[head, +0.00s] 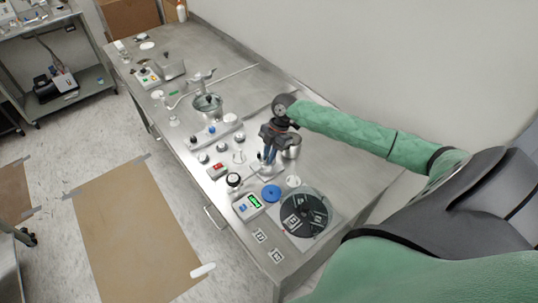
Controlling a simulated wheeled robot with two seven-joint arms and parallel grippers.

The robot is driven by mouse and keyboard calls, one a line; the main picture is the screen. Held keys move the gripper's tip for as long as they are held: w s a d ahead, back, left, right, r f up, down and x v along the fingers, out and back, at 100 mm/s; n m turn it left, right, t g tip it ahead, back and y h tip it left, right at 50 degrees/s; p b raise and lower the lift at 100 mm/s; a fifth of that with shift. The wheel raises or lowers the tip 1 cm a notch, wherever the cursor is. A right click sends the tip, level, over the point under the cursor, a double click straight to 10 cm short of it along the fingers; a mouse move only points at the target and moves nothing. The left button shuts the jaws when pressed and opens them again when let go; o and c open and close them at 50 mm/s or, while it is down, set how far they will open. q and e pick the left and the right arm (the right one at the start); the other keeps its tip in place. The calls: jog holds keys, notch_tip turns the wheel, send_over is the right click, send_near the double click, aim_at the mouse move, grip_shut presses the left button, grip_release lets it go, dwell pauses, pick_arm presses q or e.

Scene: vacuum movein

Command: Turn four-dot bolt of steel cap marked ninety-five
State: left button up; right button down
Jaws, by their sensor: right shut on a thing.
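My right gripper (268,158) reaches in from the right and points down over the steel bench. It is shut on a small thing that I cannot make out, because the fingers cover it. A shiny steel cylinder (291,152) stands close beside the gripper, on its right. I cannot tell whether this is the steel cap or whether the two touch. No ninety-five mark and no four-dot bolt can be read at this size. My left gripper is not in view.
Near the gripper are a dark disc (305,214) on a pale plate, a blue round piece (271,193), a box with a green display (250,206) and a red-topped box (218,170). A glass-lidded vessel (207,104) stands farther back. The bench's right end is clear.

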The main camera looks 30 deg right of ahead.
jog(key=shift+r+m, duration=0.1)
jog(key=shift+m, duration=0.2)
jog(key=c, duration=1.4)
grip_release()
jog(key=shift+c, duration=0.2)
